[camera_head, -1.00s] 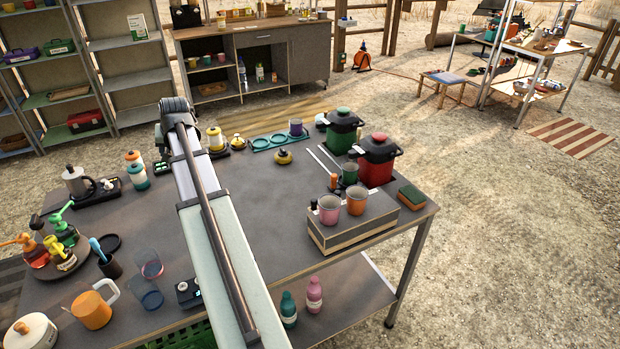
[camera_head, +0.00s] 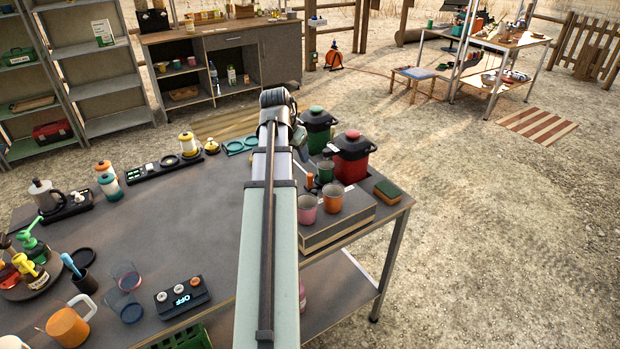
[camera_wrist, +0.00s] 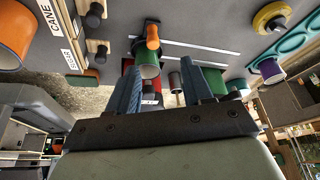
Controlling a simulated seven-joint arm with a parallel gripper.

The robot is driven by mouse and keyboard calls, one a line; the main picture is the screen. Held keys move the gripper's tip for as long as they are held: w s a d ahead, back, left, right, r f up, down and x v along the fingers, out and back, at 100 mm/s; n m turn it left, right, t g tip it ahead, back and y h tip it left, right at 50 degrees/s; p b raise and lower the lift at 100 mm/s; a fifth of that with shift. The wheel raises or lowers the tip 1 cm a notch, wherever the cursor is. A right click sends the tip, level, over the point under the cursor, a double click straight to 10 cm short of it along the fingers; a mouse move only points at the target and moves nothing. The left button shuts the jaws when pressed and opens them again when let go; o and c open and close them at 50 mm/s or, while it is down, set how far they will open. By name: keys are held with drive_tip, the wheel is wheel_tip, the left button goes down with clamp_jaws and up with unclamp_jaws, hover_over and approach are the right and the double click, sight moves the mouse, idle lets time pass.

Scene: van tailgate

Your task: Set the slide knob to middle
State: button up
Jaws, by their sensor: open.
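I cannot tell for sure which control is the slide knob. A long black strip (camera_head: 150,172) with small green marks lies at the table's back, with a round dark piece (camera_head: 169,160) on it. A black box (camera_head: 183,296) marked OFF, with several small round knobs, lies at the front. My gripper is hidden behind my arm in the head view. In the wrist view my gripper (camera_wrist: 158,78) is open.
A wooden-sided box (camera_head: 335,229) carries a pink cup (camera_head: 306,210) and an orange cup (camera_head: 332,198). Red (camera_head: 353,160) and green (camera_head: 318,128) lidded pots stand behind. Two pale parallel bars (camera_wrist: 202,47) lie near the fingers. The table's middle left is clear.

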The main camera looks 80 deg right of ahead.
sight(309, 175)
drive_tip(key=shift+s+x, duration=0.25)
drive_tip(key=shift+x, duration=2.1)
drive_tip(key=shift+s+x, duration=0.2)
drive_tip(key=shift+x, duration=2.1)
drive_tip(key=shift+s+x, duration=0.25)
drive_tip(key=shift+x, duration=2.1)
drive_tip(key=shift+a, duration=0.1)
drive_tip(key=shift+r, duration=0.1)
clamp_jaws()
